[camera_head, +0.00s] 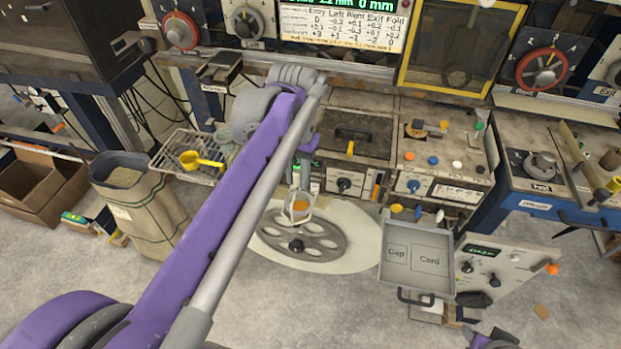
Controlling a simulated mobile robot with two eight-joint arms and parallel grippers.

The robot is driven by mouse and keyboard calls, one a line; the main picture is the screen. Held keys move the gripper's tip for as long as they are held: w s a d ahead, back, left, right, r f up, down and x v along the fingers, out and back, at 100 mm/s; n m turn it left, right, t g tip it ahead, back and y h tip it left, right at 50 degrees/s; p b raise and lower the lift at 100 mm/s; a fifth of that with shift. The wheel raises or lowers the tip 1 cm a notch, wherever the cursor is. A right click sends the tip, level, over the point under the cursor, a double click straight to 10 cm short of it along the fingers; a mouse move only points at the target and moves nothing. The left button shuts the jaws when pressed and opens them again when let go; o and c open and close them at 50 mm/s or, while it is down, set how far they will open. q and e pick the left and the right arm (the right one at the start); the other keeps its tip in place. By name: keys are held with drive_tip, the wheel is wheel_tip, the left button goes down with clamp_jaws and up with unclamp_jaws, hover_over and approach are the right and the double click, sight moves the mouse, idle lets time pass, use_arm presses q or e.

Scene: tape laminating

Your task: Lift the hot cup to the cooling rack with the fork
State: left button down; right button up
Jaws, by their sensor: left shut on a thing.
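My left arm reaches across the middle, and its gripper (299,178) points down over the grey spoked wheel. It is shut on a thin pale piece that looks like the fork (296,193); the arm and fingers hide much of it. A small pale cup (299,208) with an orange inside shows just below the fingers, around the fork's lower end. I cannot tell whether the cup touches the wheel. The wire rack (171,161), which looks like the cooling rack, stands to the left. A dark and purple part of my right gripper (489,340) shows at the bottom edge, mostly cut off.
A yellow scoop (201,160) lies on the wire rack. The spoked wheel (285,237) lies on a pale round plate (355,245). A grey tray (416,235) marked Cup and Card is to the right. Control panels line the back.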

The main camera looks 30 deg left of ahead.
use_arm(q)
drive_tip(key=s+a+r, duration=0.1)
drive_tip(key=s+a, duration=0.1)
drive_tip(key=a, duration=0.8)
drive_tip(key=s+a+r, duration=0.1)
drive_tip(key=s+a, duration=0.2)
drive_tip(key=a, duration=0.7)
drive_tip(key=shift+a+r, duration=0.15)
drive_tip(key=shift+r, duration=0.25)
use_arm(e)
drive_tip(key=shift+w+r, duration=0.1)
drive_tip(key=shift+r, duration=0.05)
use_arm(q)
drive_tip(key=shift+s, duration=0.1)
drive_tip(key=w+a, duration=0.3)
drive_tip(key=w, duration=0.6)
drive_tip(key=w+a+f, duration=0.1)
drive_tip(key=w+a, duration=0.2)
drive_tip(key=w, duration=0.7)
drive_tip(key=shift+p, duration=0.4)
use_arm(e)
drive_tip(key=shift+w+r, duration=0.3)
drive_tip(key=shift+r, duration=0.1)
idle(0.7)
use_arm(q)
drive_tip(key=shift+f, duration=0.2)
use_arm(e)
drive_tip(key=shift+f, duration=0.1)
